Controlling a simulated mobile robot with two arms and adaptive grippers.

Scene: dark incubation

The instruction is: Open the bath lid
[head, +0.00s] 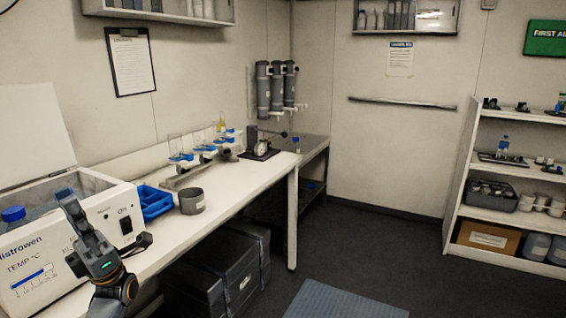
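The white bath (112,207) stands on the left end of the bench, with a switch and a temperature scale on its front. Its lid (32,135) stands raised at the back, tilted upright, and the bath's top is open. A blue-capped bottle (14,214) shows inside the opening. My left gripper (72,212) is in front of the bath's front panel, pointing up, its tip near the front rim. It looks apart from the lid. Whether its fingers are open or shut is unclear. My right gripper is out of view.
A blue bin (153,203) and a grey cup (191,201) stand on the bench right of the bath. Glassware on a blue-clamped rack (196,167) is farther back. Dark boxes (222,265) sit below the bench. Open floor (345,255) lies to the right.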

